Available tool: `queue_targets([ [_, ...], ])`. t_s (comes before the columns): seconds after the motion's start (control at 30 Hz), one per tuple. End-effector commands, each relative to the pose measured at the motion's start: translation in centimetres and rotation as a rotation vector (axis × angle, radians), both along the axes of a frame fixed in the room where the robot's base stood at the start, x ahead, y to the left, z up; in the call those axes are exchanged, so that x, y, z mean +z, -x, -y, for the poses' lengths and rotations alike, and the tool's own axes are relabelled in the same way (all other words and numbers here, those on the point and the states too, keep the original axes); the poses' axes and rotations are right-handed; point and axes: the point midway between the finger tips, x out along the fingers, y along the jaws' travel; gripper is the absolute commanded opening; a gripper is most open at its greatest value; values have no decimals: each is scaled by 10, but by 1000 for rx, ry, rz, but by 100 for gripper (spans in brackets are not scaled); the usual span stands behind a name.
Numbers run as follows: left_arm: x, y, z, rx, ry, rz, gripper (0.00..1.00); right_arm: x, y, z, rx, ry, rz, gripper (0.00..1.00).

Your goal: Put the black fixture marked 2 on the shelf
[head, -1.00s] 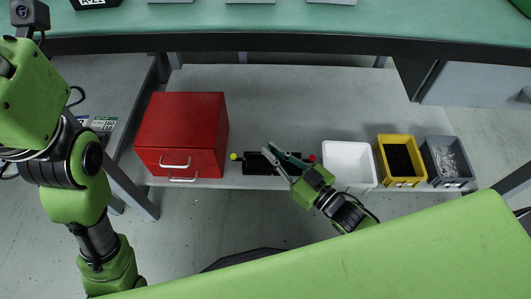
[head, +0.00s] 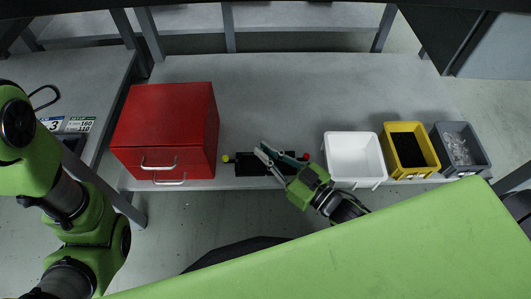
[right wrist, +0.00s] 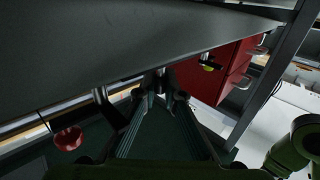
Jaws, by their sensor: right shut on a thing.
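The black fixture (head: 248,165) is a dark flat bar with a yellow knob at its left end and a red knob at its right end. In the right wrist view, the fingers (right wrist: 160,88) point at the shelf, with the red knob (right wrist: 68,138) left and the yellow knob (right wrist: 208,65) right. My left gripper is out of view.
The red drawer box (head: 165,125) stands left of the fixture. A white bin (head: 354,158), a yellow bin (head: 410,150) and a grey bin (head: 460,150) stand in a row to the right. The shelf behind the fixture is clear.

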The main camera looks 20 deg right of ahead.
Motion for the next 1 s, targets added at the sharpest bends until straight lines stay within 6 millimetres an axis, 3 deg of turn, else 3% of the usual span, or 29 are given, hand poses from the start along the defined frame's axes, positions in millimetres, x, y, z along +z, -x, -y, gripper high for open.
queue_targets([
  [0.4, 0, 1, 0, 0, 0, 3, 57, 0, 0, 0, 1, -2, 6, 0],
  [0.5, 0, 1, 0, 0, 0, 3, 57, -3, 0, 0, 0, 0, -1, 26],
  [0.9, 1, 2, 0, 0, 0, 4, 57, 2, 1, 0, 1, 0, 0, 26],
  [1.0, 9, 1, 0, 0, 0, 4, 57, 1, 12, 6, 0, 1, -5, 26],
])
